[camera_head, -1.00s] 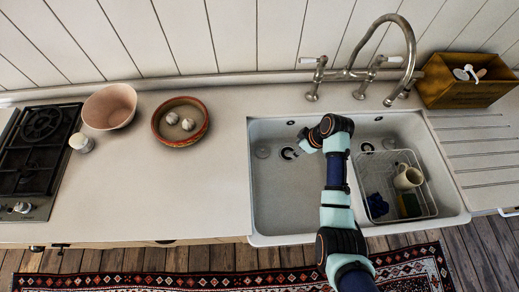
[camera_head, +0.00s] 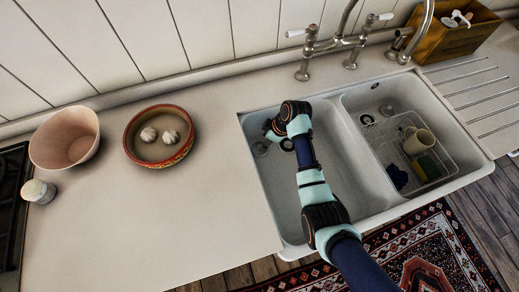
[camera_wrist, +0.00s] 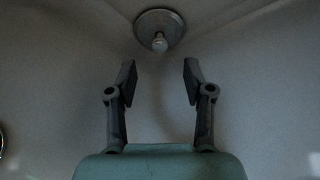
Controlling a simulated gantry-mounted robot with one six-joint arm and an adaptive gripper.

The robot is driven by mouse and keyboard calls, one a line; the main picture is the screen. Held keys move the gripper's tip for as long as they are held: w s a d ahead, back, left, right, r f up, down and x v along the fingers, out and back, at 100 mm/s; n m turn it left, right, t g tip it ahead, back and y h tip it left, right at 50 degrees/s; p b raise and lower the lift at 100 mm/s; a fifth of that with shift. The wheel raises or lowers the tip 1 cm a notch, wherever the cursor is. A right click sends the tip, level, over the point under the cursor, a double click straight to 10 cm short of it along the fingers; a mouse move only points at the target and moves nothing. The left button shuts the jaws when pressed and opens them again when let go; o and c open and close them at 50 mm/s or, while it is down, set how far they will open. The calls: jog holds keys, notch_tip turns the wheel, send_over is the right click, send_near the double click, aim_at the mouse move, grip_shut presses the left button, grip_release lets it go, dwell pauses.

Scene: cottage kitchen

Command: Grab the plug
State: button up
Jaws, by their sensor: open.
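The plug (camera_wrist: 159,30) is a round metal disc with a small upright knob, near the top of the wrist view. In the head view a grey disc (camera_head: 260,148) that looks like the plug lies on the floor of the left basin (camera_head: 285,200). My gripper (camera_wrist: 159,75) is open, its two dark fingers apart with nothing between them. The plug is ahead of the fingertips, centred on the gap and not touching them. In the head view my gripper (camera_head: 270,128) is inside the left basin beside the disc, partly hidden by my wrist.
The right basin holds a wire rack (camera_head: 425,160) with a cream mug (camera_head: 418,141). A tap (camera_head: 350,42) stands behind the sink. A red-rimmed bowl (camera_head: 158,137) with garlic and a pink bowl (camera_head: 65,138) stand left on the clear counter. Basin walls surround my gripper.

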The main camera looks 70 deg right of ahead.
jog(key=b+x, duration=0.1)
jog(key=x, duration=0.1)
jog(key=b+x, duration=0.1)
jog(key=x, duration=0.2)
jog(key=shift+s+f, duration=0.1)
jog(key=shift+f, duration=0.3)
grip_shut()
